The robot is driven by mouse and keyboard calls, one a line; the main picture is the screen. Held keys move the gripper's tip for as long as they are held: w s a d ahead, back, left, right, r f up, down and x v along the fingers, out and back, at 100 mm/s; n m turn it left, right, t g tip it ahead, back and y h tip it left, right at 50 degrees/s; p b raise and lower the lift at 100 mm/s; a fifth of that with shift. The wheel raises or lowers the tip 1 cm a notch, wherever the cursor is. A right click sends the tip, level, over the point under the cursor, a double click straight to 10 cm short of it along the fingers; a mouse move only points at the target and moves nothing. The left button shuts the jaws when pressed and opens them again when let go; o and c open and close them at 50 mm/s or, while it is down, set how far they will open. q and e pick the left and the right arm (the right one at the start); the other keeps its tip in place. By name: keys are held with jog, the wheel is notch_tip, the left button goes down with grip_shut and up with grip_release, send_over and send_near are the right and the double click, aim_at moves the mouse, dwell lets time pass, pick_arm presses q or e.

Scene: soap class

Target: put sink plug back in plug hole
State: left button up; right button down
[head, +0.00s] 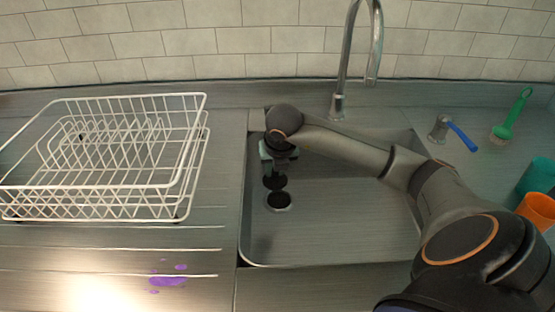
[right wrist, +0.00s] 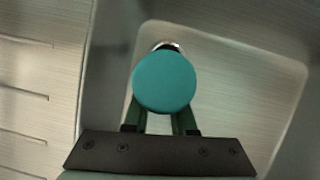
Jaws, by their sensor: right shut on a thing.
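My right gripper (head: 277,160) reaches down into the sink (head: 345,215) and is shut on the sink plug (head: 275,183). The plug's dark lower part hangs below the fingers in the head view. In the right wrist view a round teal top (right wrist: 164,82) sits between the green fingers and hides part of what lies below. The plug hole (head: 279,201) is a dark round opening with a metal rim in the sink floor. The plug is just above and behind it, seemingly apart. The hole's rim (right wrist: 167,46) peeks out past the teal top. My left gripper is not in view.
A white dish rack (head: 120,150) stands left of the sink. A tall tap (head: 340,75) rises behind it. Purple spill (head: 167,281) lies at front left.

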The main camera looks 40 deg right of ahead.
jog(key=s+a+r+h+b, duration=0.1)
jog(key=s+a+r+b, duration=0.1)
jog(key=s+a+b, duration=0.35)
jog(key=shift+t, duration=0.3)
jog(key=w+d+f, duration=0.1)
jog(key=d, duration=0.1)
jog(key=w+d+f, duration=0.1)
jog(key=d+f, duration=0.1)
jog(key=w+d+f+p, duration=0.1)
jog(key=w, duration=0.1)
jog(key=shift+d+f, duration=0.25)
jog(key=shift+d, duration=0.15)
jog(key=x, duration=0.4)
jog(key=d+x, duration=0.1)
jog(key=x, duration=0.2)
jog(key=shift+w+r+b, duration=0.25)
jog(key=shift+w+b, duration=0.05)
jog(key=shift+w, duration=0.1)
notch_tip(320, 180, down, 3)
jog(key=shift+w+d+f, duration=0.1)
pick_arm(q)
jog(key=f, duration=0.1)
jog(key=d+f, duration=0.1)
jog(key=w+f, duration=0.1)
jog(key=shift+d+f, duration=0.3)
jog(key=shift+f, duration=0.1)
